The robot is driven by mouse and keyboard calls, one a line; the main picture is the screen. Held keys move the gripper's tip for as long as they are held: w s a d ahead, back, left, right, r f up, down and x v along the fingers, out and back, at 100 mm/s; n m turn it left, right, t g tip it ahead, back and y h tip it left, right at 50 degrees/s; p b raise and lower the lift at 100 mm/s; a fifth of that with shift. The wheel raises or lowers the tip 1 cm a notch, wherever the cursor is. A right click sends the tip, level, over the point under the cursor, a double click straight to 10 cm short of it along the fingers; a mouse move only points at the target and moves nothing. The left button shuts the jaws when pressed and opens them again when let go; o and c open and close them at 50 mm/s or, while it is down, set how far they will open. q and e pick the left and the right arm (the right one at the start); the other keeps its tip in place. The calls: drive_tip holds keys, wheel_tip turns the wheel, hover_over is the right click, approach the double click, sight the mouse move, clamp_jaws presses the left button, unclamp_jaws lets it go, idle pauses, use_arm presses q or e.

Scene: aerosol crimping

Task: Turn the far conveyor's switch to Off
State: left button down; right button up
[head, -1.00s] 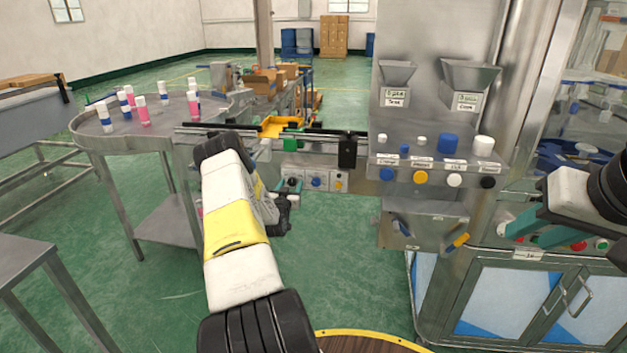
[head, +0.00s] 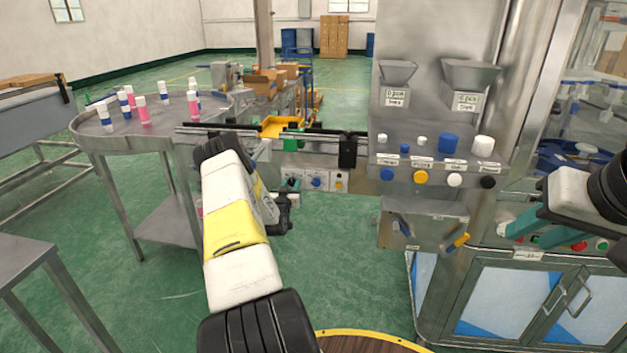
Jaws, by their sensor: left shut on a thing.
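The conveyor (head: 365,152) has a small panel of controls on its front, with a blue knob (head: 316,182) and a yellow-and-black one (head: 338,184). The switch at the panel's left end is mostly covered by my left gripper (head: 292,186). The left gripper is at that switch and appears shut on it. Its fingertips are small and partly hidden, and the switch's pointing direction cannot be read. My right gripper (head: 543,228), with teal fingers apart, is open and empty in front of the machine at the right.
A round steel table (head: 105,140) with white, blue and pink cans stands at the left. A steel machine with coloured buttons (head: 421,177) and two hoppers (head: 470,75) stands right of the panel. A glass-doored cabinet (head: 510,297) is at lower right. Green floor between is clear.

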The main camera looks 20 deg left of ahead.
use_arm(q)
drive_tip(key=n, duration=0.4)
drive_tip(key=shift+f+n, duration=0.1)
drive_tip(key=shift+n, duration=2.5)
drive_tip(key=shift+d, duration=0.1)
drive_tip(key=c, duration=1)
unclamp_jaws()
drive_tip(key=shift+s, duration=0.15)
drive_tip(key=v, duration=0.7)
drive_tip(key=shift+s, duration=0.3)
